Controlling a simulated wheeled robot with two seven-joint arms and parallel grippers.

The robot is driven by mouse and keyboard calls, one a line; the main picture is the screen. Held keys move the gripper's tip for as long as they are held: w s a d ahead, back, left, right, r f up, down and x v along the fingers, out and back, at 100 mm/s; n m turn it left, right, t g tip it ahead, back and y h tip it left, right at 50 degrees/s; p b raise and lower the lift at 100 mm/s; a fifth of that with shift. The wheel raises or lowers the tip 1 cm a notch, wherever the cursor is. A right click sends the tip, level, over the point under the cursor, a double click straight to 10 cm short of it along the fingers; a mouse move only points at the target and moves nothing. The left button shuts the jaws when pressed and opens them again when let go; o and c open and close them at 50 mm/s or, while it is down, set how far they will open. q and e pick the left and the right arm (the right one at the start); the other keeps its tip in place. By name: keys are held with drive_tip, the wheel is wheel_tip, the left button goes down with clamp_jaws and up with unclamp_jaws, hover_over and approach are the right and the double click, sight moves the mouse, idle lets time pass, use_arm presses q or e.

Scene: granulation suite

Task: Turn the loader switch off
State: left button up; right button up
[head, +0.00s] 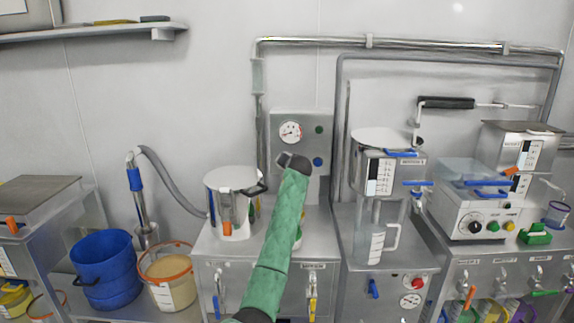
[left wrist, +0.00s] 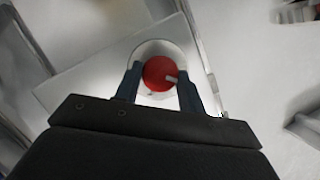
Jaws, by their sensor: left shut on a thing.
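A red round knob (left wrist: 156,70) with a pale pointer mark sits on a white round base (left wrist: 158,46) in the left wrist view. The mark points toward the right finger, slightly downward. My left gripper (left wrist: 160,84) has a dark finger on each side of the knob and is shut on it. In the head view my green-sleeved arm reaches up to a grey control box (head: 280,116), with my dark left gripper (head: 294,162) in front of it. The knob is hidden there behind the gripper. My right gripper is not in view.
The box carries a gauge (head: 290,132), a green button (head: 319,130) and a blue button (head: 318,161). A white lidded vessel (head: 230,195) stands left of my arm. A clear jug (head: 370,243) stands to the right.

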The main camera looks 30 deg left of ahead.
use_arm(q)
drive_tip(key=shift+f, duration=0.1)
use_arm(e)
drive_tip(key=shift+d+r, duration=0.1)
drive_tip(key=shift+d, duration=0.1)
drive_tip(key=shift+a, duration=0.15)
use_arm(q)
drive_tip(key=o, duration=1)
drive_tip(key=shift+c, duration=0.2)
drive_tip(key=b+v, duration=0.1)
drive_tip(key=v, duration=0.6)
drive_tip(key=shift+s+d, duration=0.2)
drive_tip(key=shift+s, duration=0.15)
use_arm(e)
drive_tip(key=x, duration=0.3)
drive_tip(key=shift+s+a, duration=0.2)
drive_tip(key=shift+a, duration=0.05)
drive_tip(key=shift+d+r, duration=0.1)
